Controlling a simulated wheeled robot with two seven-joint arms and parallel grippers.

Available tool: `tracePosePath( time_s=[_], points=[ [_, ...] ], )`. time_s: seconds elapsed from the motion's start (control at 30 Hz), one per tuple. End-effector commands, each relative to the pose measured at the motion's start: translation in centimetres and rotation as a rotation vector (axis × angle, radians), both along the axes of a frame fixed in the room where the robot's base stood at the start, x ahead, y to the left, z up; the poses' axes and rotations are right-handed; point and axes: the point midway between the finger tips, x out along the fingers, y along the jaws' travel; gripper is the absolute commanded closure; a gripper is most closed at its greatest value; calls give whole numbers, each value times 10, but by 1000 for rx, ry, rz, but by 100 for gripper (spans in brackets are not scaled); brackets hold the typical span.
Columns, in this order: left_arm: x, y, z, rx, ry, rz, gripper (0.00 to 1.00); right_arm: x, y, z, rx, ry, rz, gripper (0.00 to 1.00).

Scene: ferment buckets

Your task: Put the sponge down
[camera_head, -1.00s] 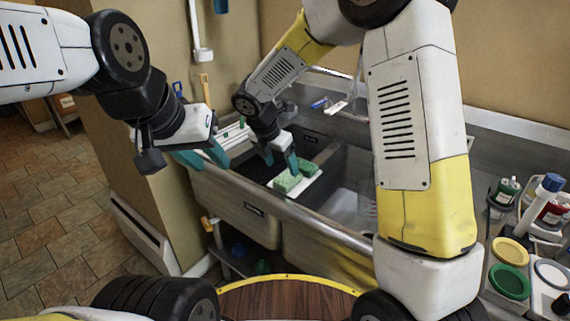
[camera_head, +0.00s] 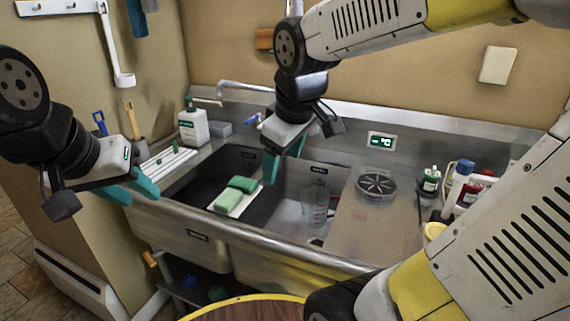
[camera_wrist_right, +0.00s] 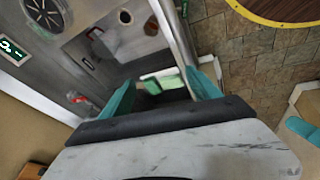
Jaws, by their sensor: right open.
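Two green sponges lie side by side on a white holder (camera_head: 241,209) at the divider between the sink basins: a back sponge (camera_head: 243,183) and a front sponge (camera_head: 228,199). My right gripper (camera_head: 282,167) is open and empty, above and to the right of the sponges, apart from them. In the right wrist view, green sponge (camera_wrist_right: 168,82) shows beyond and between the teal fingers, with a gap. My left gripper (camera_head: 142,197) is at the left, by the sink's front left corner, with its teal fingers apart and nothing between them.
The steel sink's front rim (camera_head: 262,238) runs below the sponges. A clear jug (camera_head: 315,208) stands in the right basin. A soap bottle (camera_head: 193,125) and a white ribbed rack (camera_head: 170,161) are at the back left. Bottles (camera_head: 462,188) crowd the right side.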

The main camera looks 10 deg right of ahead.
Motion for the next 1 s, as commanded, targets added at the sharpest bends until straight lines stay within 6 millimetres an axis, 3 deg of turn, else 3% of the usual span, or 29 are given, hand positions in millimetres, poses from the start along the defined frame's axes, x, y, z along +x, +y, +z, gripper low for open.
tracePosePath(
  time_s=[0.1,0.3,1.0],
  points=[
    [0,0,0,0,0,0,64,-34,-14,6,205,-41,-293,29],
    [0,0,0,0,0,0,64,-60,-18,8,414,-59,-554,29],
    [0,0,0,0,0,0,64,-63,-18,8,443,-58,-589,29]
  ],
)
